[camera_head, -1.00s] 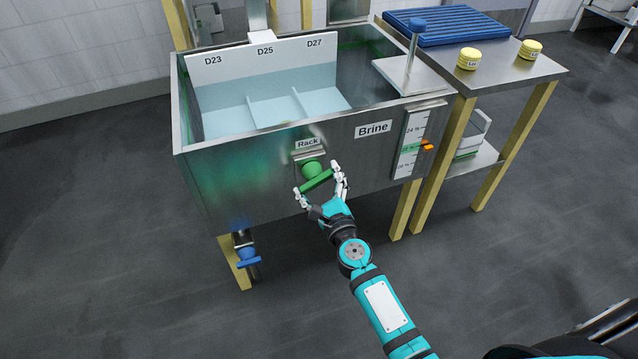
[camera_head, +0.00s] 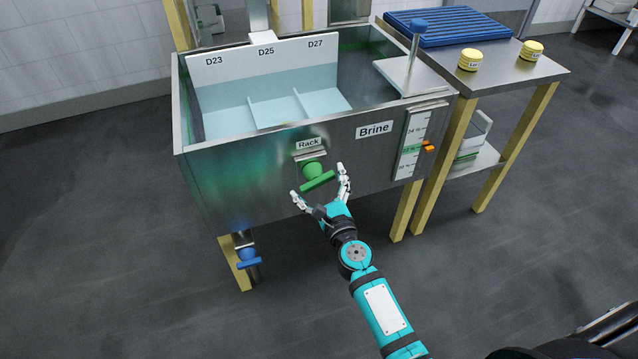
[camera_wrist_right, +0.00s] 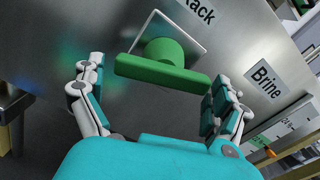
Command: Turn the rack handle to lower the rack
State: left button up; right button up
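The green rack handle (camera_head: 317,180) is on the front wall of the steel brine tank (camera_head: 250,172), under the "Rack" label (camera_head: 308,143). Its crossbar is tilted, right end higher in the head view. My right gripper (camera_head: 319,182) is open in front of the handle, one finger near each end of the bar. In the right wrist view the bar (camera_wrist_right: 162,73) lies between the spread fingers (camera_wrist_right: 155,85), with a gap at the left finger; the right finger is close to the bar's end, and contact cannot be told. The white rack (camera_head: 290,75) with D23, D25 and D27 sections is inside the tank. My left gripper is not seen.
A scale with an orange pointer (camera_head: 428,148) is right of the "Brine" label (camera_head: 374,130). A blue valve (camera_head: 248,256) hangs below the tank. A side table (camera_head: 500,72) holds a blue slatted mat (camera_head: 440,26) and two yellow weights. The floor in front is clear.

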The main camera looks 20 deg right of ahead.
jog(key=s, duration=1.2)
jog(key=shift+d, duration=0.2)
jog(key=shift+r, duration=0.1)
